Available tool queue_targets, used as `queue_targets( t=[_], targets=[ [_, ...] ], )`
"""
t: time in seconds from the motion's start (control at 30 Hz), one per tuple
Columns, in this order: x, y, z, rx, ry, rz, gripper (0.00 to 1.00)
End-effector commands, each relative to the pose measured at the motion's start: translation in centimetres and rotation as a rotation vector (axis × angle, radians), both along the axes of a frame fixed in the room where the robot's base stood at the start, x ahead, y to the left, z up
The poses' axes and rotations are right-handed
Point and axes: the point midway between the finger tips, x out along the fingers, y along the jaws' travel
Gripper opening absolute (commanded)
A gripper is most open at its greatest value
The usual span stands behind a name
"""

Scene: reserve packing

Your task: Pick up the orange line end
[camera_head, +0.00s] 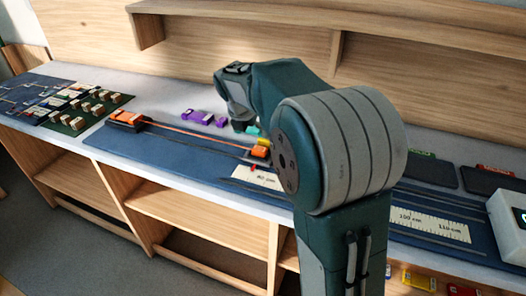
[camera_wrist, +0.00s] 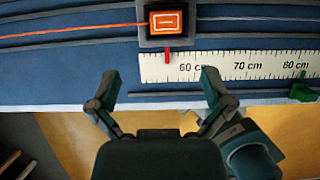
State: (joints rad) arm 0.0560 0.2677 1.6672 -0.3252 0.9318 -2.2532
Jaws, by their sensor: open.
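The orange line end (camera_wrist: 166,21) is an orange block with a white outline, seated in a dark grey holder at the top of the wrist view. The orange line (camera_wrist: 70,32) runs left from it. A red pointer (camera_wrist: 167,56) sticks out below it toward the ruler, left of the 60 cm mark. In the head view the line end (camera_head: 260,152) sits beside my arm, with the line stretching left to another orange block (camera_head: 126,117). My gripper (camera_wrist: 157,85) is open and empty, its fingers apart below the holder in the picture.
A white ruler (camera_wrist: 230,66) lies along the blue mat (camera_wrist: 60,75), with a green marker (camera_wrist: 303,90) at right. Purple pieces (camera_head: 198,116) lie behind the line. Circuit-like boards (camera_head: 75,115) are at left. A wooden shelf (camera_head: 430,50) overhangs the back; a white device (camera_head: 507,225) stands at right.

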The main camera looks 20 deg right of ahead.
Motion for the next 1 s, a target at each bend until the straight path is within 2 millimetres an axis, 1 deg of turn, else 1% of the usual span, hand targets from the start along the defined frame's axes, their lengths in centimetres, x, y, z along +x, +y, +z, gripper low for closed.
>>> queue_targets(
  t=[0.03,0.1,0.2,0.47,0.6,0.7,0.8,1.0],
  targets=[
    [0.1,-0.3,-0.9,0.0,0.005,-0.002,1.0],
    [0.4,-0.6,-2.1,0.001,0.007,-0.003,1.0],
    [0.9,-1.1,-3.5,0.001,0.007,-0.003,1.0],
    [1.3,-2.0,-5.6,0.001,0.003,-0.004,1.0],
    [1.6,-3.1,-7.6,0.002,0.005,-0.005,1.0],
    [2.1,-3.3,-8.8,0.002,0.004,-0.004,1.0],
    [2.2,-3.5,-9.2,0.002,0.001,-0.004,1.0],
    [2.2,-3.5,-9.3,0.001,0.0,-0.004,1.0]
  ],
)
